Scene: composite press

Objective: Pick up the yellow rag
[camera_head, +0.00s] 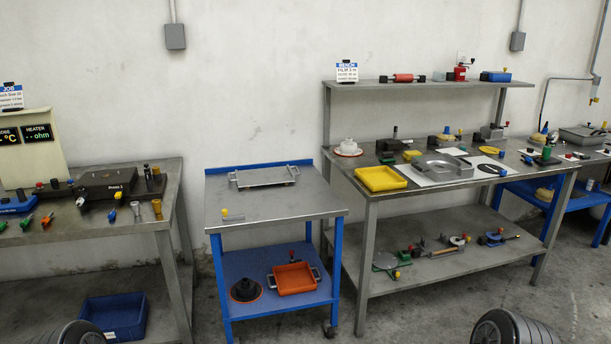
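Neither of my grippers shows; only dark rounded parts, apparently of my arms, show at the bottom edge. Both yellow pieces are well away from these parts.
The yellow tray (381,178) sits at the right bench's front left, beside the mould (442,165). A blue cart (275,205) stands between this bench and the left press bench (90,225). A shelf (430,84) runs above the right bench. Open floor lies in front.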

